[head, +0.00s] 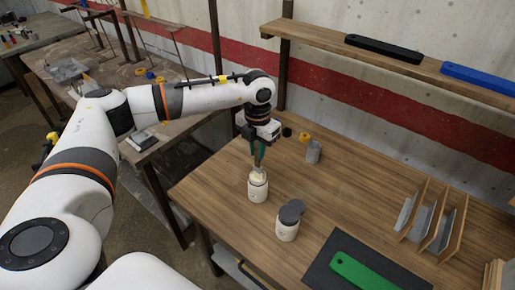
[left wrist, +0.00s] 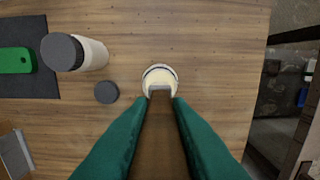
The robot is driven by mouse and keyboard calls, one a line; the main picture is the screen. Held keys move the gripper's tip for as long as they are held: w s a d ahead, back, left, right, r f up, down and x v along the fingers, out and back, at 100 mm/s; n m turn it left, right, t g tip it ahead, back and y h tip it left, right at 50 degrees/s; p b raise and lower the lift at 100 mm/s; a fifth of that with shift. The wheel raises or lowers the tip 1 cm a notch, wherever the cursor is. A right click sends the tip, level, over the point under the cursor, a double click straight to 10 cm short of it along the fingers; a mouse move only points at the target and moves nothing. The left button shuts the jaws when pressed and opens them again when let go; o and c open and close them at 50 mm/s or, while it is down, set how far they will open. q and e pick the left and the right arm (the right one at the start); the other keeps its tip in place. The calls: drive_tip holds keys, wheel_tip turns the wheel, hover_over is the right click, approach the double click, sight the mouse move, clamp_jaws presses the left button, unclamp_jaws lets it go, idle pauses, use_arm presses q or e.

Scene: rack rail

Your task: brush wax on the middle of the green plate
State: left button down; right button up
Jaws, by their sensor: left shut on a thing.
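My left gripper (head: 258,152) has green fingers shut on a brush (head: 257,168) that points down. The brush's lower end is at the mouth of an open white jar (head: 258,190); its bristles are hidden. The left wrist view shows the brush's brown handle (left wrist: 158,135) between the fingers, ending over the jar's pale contents (left wrist: 159,77). The green plate (head: 362,272) lies on a dark mat (head: 325,262) at the front right of the table, apart from the brush. The plate's end also shows in the left wrist view (left wrist: 14,60). My right gripper is out of view.
A second white jar (head: 287,231) with a dark lid stands between the open jar and the mat. A loose dark lid (left wrist: 106,92) lies beside it. A grey cup (head: 313,153) stands farther back. A wooden rack (head: 455,228) is at right. Black (head: 383,48) and blue (head: 480,82) plates lie on the shelf.

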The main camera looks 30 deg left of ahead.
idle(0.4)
use_arm(q)
drive_tip(key=shift+r+p, duration=0.5)
drive_tip(key=shift+r, duration=0.15)
drive_tip(key=shift+r+p, duration=1.6)
drive_tip(key=shift+r, duration=1.2)
